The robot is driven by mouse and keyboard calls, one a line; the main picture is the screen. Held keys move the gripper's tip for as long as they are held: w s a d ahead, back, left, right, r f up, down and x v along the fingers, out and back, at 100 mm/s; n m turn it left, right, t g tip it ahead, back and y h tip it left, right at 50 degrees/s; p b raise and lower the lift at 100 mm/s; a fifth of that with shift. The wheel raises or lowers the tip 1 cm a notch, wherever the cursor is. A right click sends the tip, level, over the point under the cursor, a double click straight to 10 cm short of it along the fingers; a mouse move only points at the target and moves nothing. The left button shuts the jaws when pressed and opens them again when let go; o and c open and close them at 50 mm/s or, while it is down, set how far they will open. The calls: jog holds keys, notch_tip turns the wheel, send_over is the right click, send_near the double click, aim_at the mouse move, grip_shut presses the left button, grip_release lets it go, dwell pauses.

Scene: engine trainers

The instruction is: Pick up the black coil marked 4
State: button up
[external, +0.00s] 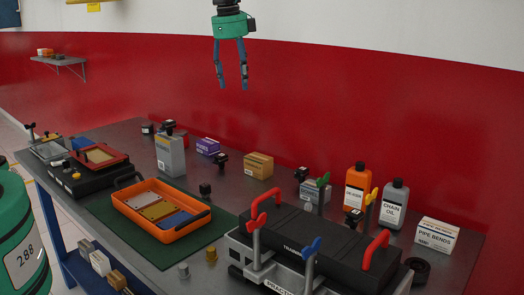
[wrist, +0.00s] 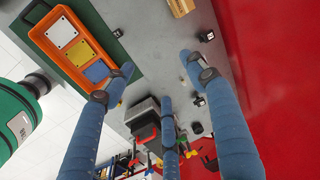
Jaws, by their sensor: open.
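Several small black coil-like blocks stand on the grey table in the external view: one (external: 205,190) right of the orange tray, one (external: 221,160) behind it, one (external: 301,173) near the back edge, and one (external: 353,216) by the engine trainer. I cannot read a 4 on any of them. In the wrist view, one black block (wrist: 207,36) lies at the upper right and another (wrist: 198,100) with a pale mark lies beside the right finger. My gripper (external: 233,86) is open and empty, high above the table; its blue fingers (wrist: 158,80) are spread in the wrist view.
The orange tray (external: 121,203) with coloured plates sits on a green mat (external: 95,209). The engine trainer (external: 320,238) with upright red, blue, green and yellow handles fills the front right. Bottles (external: 393,205) and boxes (external: 258,166) line the back, before the red wall.

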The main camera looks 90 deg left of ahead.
jog(key=s+a+f+m+p, duration=0.1)
jog(key=s+a+f, duration=0.1)
jog(key=a+f, duration=0.95)
jog(key=m+g+h+p, duration=0.1)
send_over(221, 155)
notch_tip(221, 155, down, 9)
jog(key=shift+w+f, duration=0.1)
jog(key=shift+f, duration=0.1)
jog(key=shift+f, duration=4.2)
jog(key=shift+f, duration=2.6)
